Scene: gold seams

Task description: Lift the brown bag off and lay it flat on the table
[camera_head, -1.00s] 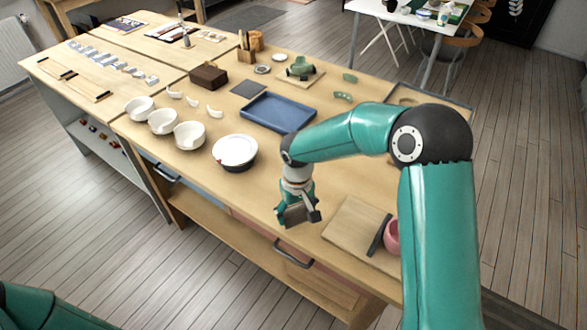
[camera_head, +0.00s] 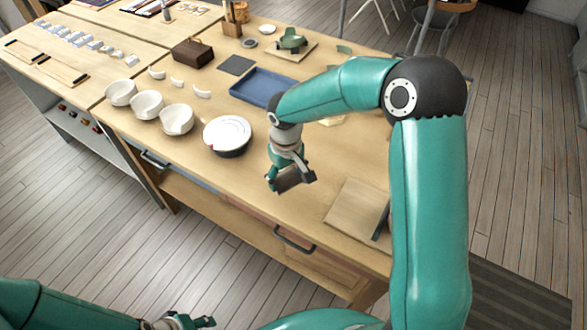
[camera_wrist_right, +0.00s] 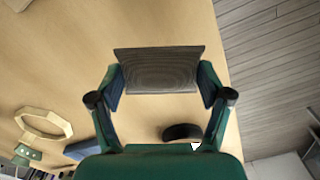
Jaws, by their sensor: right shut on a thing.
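A flat grey-brown piece, which appears to be the brown bag (camera_head: 290,177), is held between the fingers of my right gripper (camera_head: 291,183). In the right wrist view the brown bag (camera_wrist_right: 158,70) spans the gap between the two fingertips of the right gripper (camera_wrist_right: 161,84), with a finger at each end. The gripper is over the front part of the wooden table (camera_head: 255,186), right of the white round lid. I cannot tell exactly how high the bag is. My left gripper (camera_head: 190,322) shows partly at the bottom edge; its fingers are unclear.
A white round lid (camera_head: 227,132) on a dark base stands left of the gripper. A wooden board (camera_head: 352,207) with a dark bar lies to the right. A blue tray (camera_head: 255,87), several white bowls and a dark brown box (camera_head: 192,53) stand farther back. Table between lid and board looks clear.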

